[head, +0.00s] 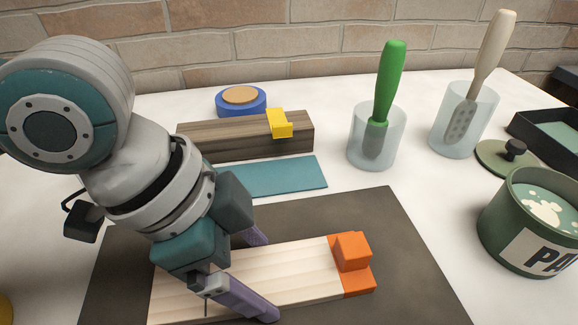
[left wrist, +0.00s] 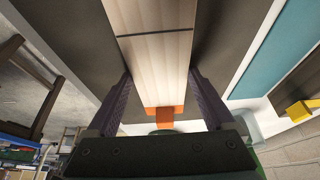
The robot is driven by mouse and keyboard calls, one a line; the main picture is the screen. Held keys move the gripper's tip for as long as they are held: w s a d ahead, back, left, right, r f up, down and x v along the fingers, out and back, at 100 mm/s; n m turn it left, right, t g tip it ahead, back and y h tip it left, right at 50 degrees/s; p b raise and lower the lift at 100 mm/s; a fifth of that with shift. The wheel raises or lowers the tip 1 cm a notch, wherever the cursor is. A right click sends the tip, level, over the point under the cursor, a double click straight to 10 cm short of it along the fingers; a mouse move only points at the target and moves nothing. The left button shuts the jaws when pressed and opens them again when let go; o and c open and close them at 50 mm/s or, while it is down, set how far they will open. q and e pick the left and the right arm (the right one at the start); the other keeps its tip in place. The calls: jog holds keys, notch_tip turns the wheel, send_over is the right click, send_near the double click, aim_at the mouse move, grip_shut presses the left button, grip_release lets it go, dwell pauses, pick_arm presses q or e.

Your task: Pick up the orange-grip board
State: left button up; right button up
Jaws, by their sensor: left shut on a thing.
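The orange-grip board (head: 308,268) is a pale wooden plank with an orange block grip (head: 352,252) at its right end. It lies lengthwise over the dark mat (head: 400,240); I cannot tell whether it touches the mat. My left gripper (head: 262,276) is shut on the board, with one purple finger along each long side. The left wrist view shows the pale board (left wrist: 155,70) between the two fingers, with its orange end (left wrist: 164,112) near the gripper body. The arm hides part of the board's left portion in the head view. My right gripper is not in view.
Behind the mat are a teal sheet (head: 275,177), a dark wooden block (head: 220,140) with a yellow grip (head: 279,123), and a blue roll (head: 241,106). Two cups (head: 374,150) (head: 440,135) hold tools. A green tin (head: 520,225) stands right. Bare white table lies between mat and tin.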

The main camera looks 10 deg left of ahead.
pick_arm(q)
jog(key=c, duration=0.6)
jog(key=shift+r, duration=0.1)
